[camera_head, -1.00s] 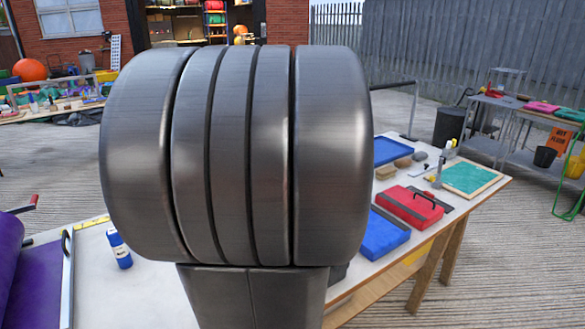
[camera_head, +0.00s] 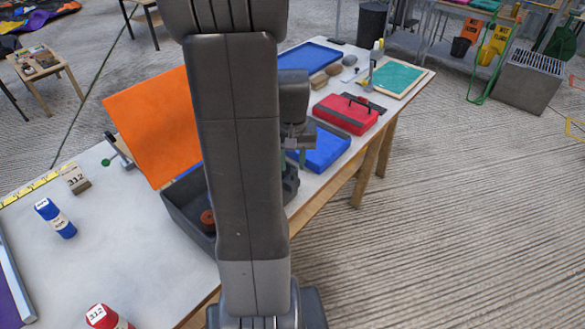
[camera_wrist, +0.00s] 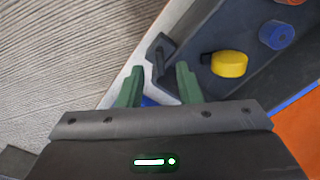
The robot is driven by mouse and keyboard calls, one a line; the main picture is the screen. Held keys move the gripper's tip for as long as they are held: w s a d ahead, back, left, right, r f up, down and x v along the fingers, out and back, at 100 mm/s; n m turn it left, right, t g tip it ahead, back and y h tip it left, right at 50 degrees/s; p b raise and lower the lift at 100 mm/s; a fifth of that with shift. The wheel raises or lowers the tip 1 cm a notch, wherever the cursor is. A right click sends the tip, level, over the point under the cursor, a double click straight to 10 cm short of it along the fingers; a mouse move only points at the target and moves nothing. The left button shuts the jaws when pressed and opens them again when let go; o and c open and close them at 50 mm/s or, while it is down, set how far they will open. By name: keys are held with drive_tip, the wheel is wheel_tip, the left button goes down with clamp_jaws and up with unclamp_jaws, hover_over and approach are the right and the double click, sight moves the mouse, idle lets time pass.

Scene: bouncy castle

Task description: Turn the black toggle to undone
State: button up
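A dark angled piece (camera_wrist: 160,55), which looks like the black toggle, stands at the outer edge of a dark grey box (camera_wrist: 210,22) in the wrist view. I cannot tell how far it is turned. My gripper (camera_wrist: 158,82) is open, with green fingers apart and the dark piece just beyond and between their tips. No contact shows. In the head view my gripper (camera_head: 294,158) points down by the right side of the box (camera_head: 188,212), close above a dark part (camera_head: 290,184). My arm hides much of the box.
An orange panel (camera_head: 155,125) stands up behind the box. The box holds a yellow knob (camera_wrist: 229,64) and a blue one (camera_wrist: 277,35). A blue case (camera_head: 325,150) and red case (camera_head: 345,114) lie to the right.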

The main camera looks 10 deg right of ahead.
sight(292, 176)
drive_tip(key=shift+f, duration=1.5)
drive_tip(key=shift+c, duration=0.2)
clamp_jaws()
drive_tip(key=shift+m, duration=0.3)
drive_tip(key=m, duration=0.7)
drive_tip(key=shift+m, duration=0.3)
